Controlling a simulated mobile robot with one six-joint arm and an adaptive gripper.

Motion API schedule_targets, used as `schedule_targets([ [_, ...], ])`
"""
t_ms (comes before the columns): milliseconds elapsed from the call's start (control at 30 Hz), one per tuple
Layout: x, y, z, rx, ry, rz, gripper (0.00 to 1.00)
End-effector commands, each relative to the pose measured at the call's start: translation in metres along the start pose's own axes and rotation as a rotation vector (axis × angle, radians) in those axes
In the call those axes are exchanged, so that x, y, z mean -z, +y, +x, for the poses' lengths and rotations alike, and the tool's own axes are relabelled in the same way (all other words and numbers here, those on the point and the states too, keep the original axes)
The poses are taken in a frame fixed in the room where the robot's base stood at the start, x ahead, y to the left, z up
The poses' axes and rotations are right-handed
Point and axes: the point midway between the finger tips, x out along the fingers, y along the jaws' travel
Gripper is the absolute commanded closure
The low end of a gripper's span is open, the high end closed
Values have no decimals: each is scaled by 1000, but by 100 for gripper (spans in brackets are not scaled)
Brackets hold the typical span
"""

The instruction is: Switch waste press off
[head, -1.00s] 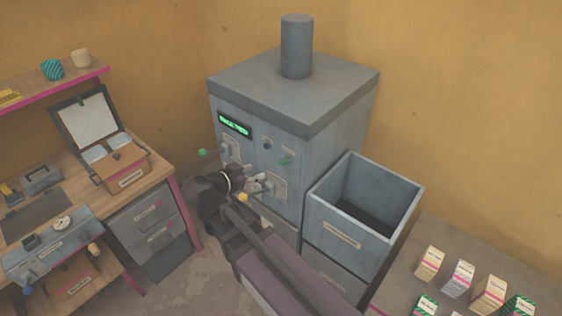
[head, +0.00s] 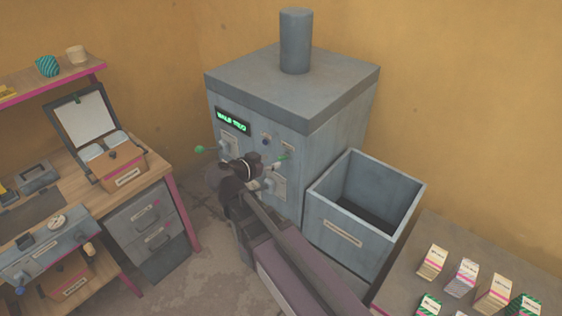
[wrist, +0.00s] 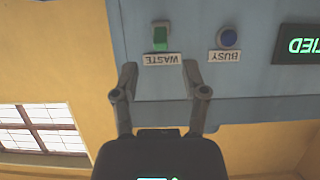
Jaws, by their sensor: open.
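The grey waste press (head: 340,135) stands in the corner. Its green waste switch (wrist: 160,38) sits on the front panel, above a label reading WASTE that appears upside down in the wrist view. The switch also shows in the head view (head: 283,157), close to the gripper. My gripper (wrist: 160,70) is open and empty, with its two fingertips apart, just below the switch and label in the wrist view. In the head view, my gripper (head: 274,163) is in front of the panel and partly hides it. I cannot tell whether it touches the panel.
A blue BUSY lamp (wrist: 228,38) is beside the switch. A lit green display (head: 233,121) and a green-knobbed lever (head: 200,149) are further left. An open grey bin (head: 345,235) stands right of the press. A workbench (head: 155,170) is at the left.

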Motion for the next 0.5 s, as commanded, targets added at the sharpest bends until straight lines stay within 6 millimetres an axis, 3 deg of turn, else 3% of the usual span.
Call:
schedule_targets([
  [200, -2, 0, 30, -2, 0, 1, 43],
  [500, -1, -1, 55, 0, -1, 0, 43],
])
